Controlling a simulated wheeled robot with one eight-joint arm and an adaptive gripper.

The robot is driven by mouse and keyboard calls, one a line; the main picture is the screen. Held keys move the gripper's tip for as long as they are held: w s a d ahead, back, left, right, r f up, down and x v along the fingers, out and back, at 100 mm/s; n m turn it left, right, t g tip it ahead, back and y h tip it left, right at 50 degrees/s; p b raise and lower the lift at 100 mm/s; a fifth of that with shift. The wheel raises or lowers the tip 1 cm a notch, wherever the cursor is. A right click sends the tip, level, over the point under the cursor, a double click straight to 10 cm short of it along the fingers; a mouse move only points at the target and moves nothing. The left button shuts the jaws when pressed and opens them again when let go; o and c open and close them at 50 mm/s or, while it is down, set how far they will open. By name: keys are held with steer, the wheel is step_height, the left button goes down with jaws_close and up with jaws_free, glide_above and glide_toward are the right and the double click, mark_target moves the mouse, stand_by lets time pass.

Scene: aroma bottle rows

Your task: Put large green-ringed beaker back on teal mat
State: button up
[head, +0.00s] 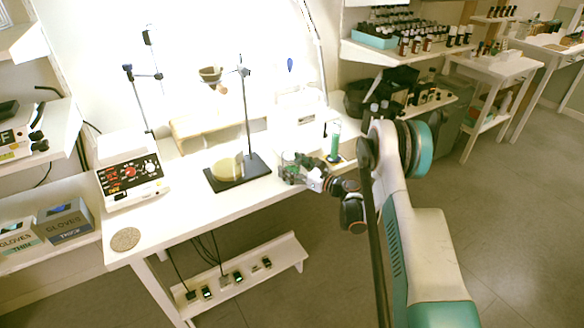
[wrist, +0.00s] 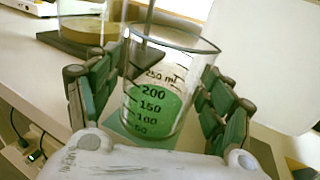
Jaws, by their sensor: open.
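A clear glass beaker (wrist: 165,95) with black volume marks stands upright between the fingers of my gripper in the wrist view. Green shows through its lower half; I cannot tell a ring, liquid or the mat behind it apart. A green-teal mat (wrist: 136,146) shows under the beaker, which appears to rest on it. My gripper (wrist: 158,100) is open, with one green-padded finger on each side of the glass. In the head view the beaker (head: 289,160) is small at the table's right front edge, partly hidden by my gripper (head: 296,173).
A black stand base (head: 240,177) with a pole and a yellowish round item (head: 227,169) is just left of the beaker. A green-filled cylinder (head: 335,141) stands close on the right. A hotplate-like device (head: 132,178) and a round cork pad (head: 125,239) are farther left.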

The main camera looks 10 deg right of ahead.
steer(key=v, duration=1.2)
steer(key=shift+p, duration=0.45)
